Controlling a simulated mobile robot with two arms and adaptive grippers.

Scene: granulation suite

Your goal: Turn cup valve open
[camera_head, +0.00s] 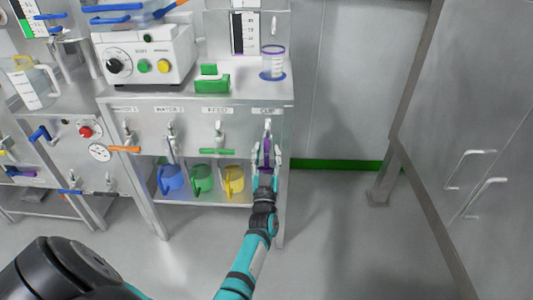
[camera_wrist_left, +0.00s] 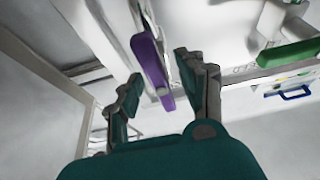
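The cup valve (camera_head: 268,130) is on the front panel under the "CUP" label, at the panel's right end. Its purple handle (camera_head: 266,150) points down in the head view. In the left wrist view the purple handle (camera_wrist_left: 151,62) lies between my left gripper's two fingers. My left gripper (camera_head: 266,158) is open around the handle, with a visible gap on the left side; contact on the right side is hard to tell. It also shows in the left wrist view (camera_wrist_left: 158,82). My right gripper is not in view.
A green-handled valve (camera_head: 218,135) and an orange-handled valve (camera_head: 126,140) sit to the left. Blue (camera_head: 170,179), green (camera_head: 201,180) and yellow (camera_head: 233,180) jugs stand below. A clear purple-rimmed cup (camera_head: 273,62) stands on the bench above. Floor to the right is clear.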

